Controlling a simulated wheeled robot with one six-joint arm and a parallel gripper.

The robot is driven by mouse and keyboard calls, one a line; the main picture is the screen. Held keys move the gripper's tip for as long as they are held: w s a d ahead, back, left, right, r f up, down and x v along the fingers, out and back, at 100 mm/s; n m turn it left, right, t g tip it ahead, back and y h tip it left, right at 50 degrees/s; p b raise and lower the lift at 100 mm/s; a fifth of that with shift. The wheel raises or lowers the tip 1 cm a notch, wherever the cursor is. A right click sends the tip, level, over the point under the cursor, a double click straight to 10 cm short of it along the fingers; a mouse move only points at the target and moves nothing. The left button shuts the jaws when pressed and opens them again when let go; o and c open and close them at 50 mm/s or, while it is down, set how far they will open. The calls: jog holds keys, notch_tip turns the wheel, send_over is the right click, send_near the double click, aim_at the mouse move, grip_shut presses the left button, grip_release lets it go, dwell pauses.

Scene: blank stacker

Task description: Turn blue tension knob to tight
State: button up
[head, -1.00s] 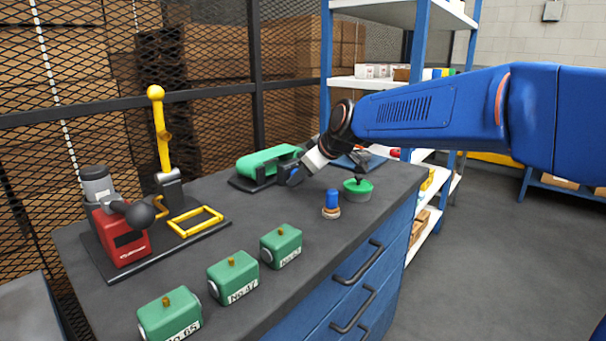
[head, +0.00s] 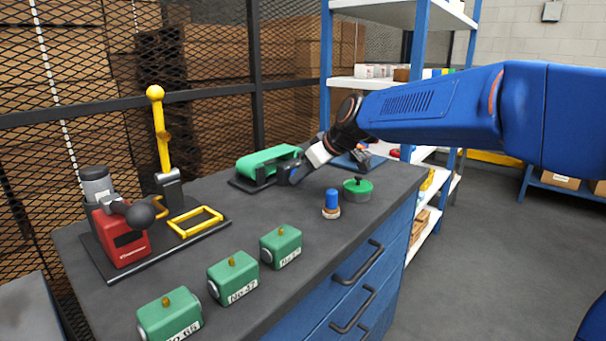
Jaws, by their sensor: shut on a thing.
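The green belt machine (head: 268,160) stands on a black base at the back of the dark bench. My gripper (head: 287,177) is at its right end, shut at the place of the blue tension knob. Only a small dark-blue patch shows there, and my fingers hide most of the knob. The knob's setting and any tight mark are too small or hidden to read.
A blue-topped cylinder (head: 332,203) and a green round tin (head: 357,190) stand right of my gripper. Several green numbered blocks (head: 232,278) line the front. A red machine (head: 122,235) and yellow lever press (head: 162,140) stand left. A blue shelf rack rises behind.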

jog(key=o, duration=1)
jog(key=shift+o, duration=0.2)
jog(key=shift+d, duration=0.1)
jog(key=v, duration=1.7)
jog(key=shift+s+d+r, duration=0.1)
jog(key=shift+d, duration=0.05)
jog(key=s+d+f+m+h, duration=0.3)
jog(key=s+d+f+m, duration=0.2)
jog(key=s+d+f, duration=0.6)
jog(key=s+d+f+m+g+h, duration=0.1)
jog(key=s+d+f+m+h, duration=0.2)
jog(key=s+d+f+m, duration=0.3)
jog(key=s+d+f, duration=0.3)
jog(key=s+f, duration=0.2)
jog(key=s, duration=0.1)
jog(key=s+d+f, duration=0.2)
jog(key=s+f, duration=0.4)
jog(key=s, duration=0.1)
jog(key=shift+d+f+g, duration=0.25)
jog(key=shift+d+g, duration=0.05)
jog(key=shift+d, duration=0.1)
